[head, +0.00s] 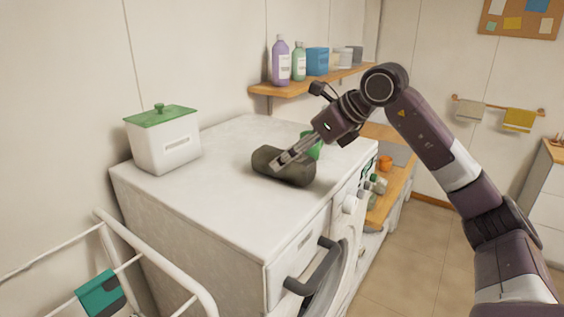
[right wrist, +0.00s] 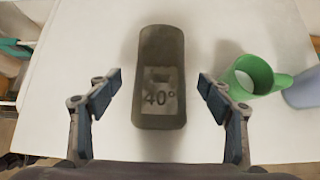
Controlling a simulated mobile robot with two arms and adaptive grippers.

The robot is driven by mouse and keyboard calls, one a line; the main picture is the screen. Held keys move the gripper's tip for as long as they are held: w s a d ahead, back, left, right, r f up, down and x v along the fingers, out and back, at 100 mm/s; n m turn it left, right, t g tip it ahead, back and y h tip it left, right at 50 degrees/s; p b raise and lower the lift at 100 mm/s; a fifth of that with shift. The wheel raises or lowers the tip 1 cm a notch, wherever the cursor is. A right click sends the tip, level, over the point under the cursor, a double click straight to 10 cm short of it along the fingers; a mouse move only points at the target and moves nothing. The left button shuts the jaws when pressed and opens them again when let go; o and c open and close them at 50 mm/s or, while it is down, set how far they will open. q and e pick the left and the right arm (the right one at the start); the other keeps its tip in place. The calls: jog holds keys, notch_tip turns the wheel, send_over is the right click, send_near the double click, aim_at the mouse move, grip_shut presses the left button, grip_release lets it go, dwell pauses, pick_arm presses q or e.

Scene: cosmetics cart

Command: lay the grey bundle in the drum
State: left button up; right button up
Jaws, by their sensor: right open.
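The grey bundle (head: 268,163) lies on top of the white washing machine (head: 185,205). It is a dark grey roll; the right wrist view shows it (right wrist: 160,55) with a "40°" mark on it. My right gripper (head: 277,162) is above the bundle, and its open fingers (right wrist: 161,92) stand on either side of it with gaps between. The drum is in the machine's front; only part of its round door (head: 338,275) and a dark handle show, and its inside is hidden. My left gripper is not in view.
A green cup (head: 316,150) stands close to the bundle; it also shows in the right wrist view (right wrist: 247,77). A white box with a green lid (head: 165,143) stands at the back left. A shelf (head: 300,85) with bottles hangs above. A white rack (head: 150,245) stands front left.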

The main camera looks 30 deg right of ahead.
jog(key=p+x, duration=0.1)
jog(key=x, duration=0.2)
jog(key=shift+w+f, duration=0.2)
jog(key=shift+f, duration=0.05)
jog(key=shift+w+a+f, duration=0.15)
jog(key=shift+w+f, duration=0.05)
jog(key=shift+f, duration=0.1)
jog(key=shift+c, duration=0.4)
jog(key=shift+s, duration=0.1)
jog(key=c, duration=1.3)
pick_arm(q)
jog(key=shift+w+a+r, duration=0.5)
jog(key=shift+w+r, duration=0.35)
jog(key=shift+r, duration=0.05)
pick_arm(e)
jog(key=shift+r, duration=0.1)
jog(key=shift+c, duration=0.5)
jog(key=shift+r, duration=0.1)
